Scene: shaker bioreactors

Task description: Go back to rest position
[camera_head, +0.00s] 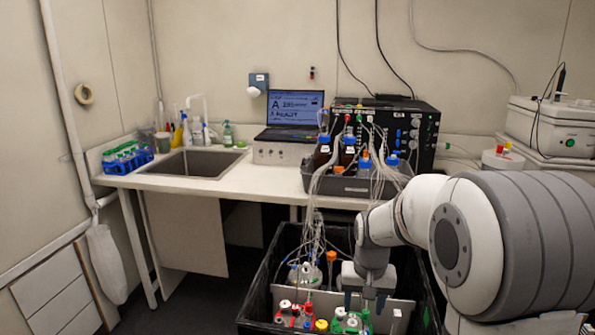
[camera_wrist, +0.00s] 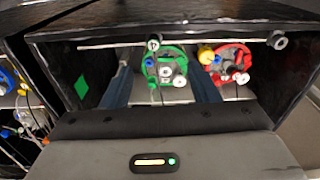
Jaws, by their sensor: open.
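My gripper (camera_head: 364,300) hangs pointing down over the black shaker box (camera_head: 262,290) in the head view. In the wrist view its two blue-grey fingers (camera_wrist: 162,82) are spread apart, with nothing held between them. A green-ringed bioreactor cap (camera_wrist: 165,66) shows beyond and between the fingers. A red-ringed cap (camera_wrist: 232,62) is to the right of the right finger. I cannot tell how far the fingertips are above the caps.
Inside the box are more vessels with red and green caps (camera_head: 296,312) and a bundle of tubes (camera_head: 312,235). Behind is a bench (camera_head: 225,175) with a sink, a laptop (camera_head: 294,107), a bottle tray (camera_head: 350,185) and a black control unit (camera_head: 420,120).

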